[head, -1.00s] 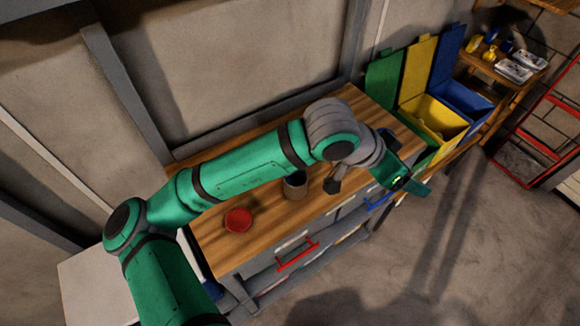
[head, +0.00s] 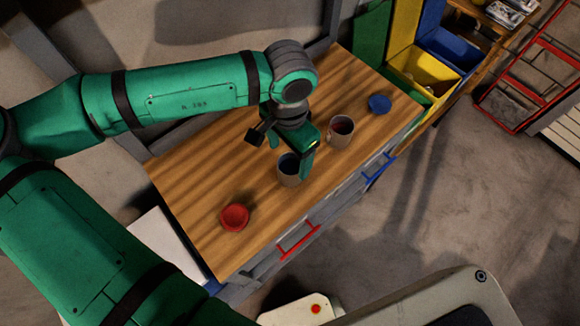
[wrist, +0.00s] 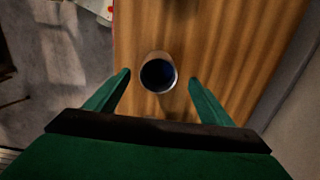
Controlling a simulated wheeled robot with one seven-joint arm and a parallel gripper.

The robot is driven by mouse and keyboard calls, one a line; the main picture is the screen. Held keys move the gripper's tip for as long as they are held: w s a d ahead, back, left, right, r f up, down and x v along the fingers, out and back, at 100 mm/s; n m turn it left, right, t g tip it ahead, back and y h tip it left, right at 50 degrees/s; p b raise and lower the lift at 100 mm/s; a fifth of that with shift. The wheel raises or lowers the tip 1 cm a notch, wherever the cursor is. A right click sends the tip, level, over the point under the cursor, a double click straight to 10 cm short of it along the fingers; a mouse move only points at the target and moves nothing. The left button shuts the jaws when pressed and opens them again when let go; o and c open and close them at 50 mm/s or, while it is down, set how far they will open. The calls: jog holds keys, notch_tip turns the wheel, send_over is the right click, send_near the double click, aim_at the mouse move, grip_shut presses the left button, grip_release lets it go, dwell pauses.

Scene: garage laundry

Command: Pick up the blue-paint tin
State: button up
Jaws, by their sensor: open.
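The blue-paint tin (head: 289,172) stands upright on the wooden bench top, grey outside with dark blue inside. In the wrist view the tin (wrist: 158,74) lies ahead, between the lines of my two fingers. My gripper (head: 290,146) is open and empty, just above and behind the tin in the head view; it also shows in the wrist view (wrist: 160,80). I cannot tell whether a finger touches the tin. A second tin (head: 341,133) with dark red inside stands to its right.
A red round lid or dish (head: 234,217) lies left on the bench (head: 190,190), and a blue one (head: 379,104) lies right. Drawers with red (head: 299,240) and blue handles face the front. Coloured bins (head: 425,66) stand beyond the right end.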

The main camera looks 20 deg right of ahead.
aim_at(291, 168)
jog(key=shift+d+f, duration=0.15)
jog(key=shift+f, duration=3.3)
jog(key=c, duration=1.3)
jog(key=shift+c, duration=0.2)
jog(key=shift+r, duration=0.1)
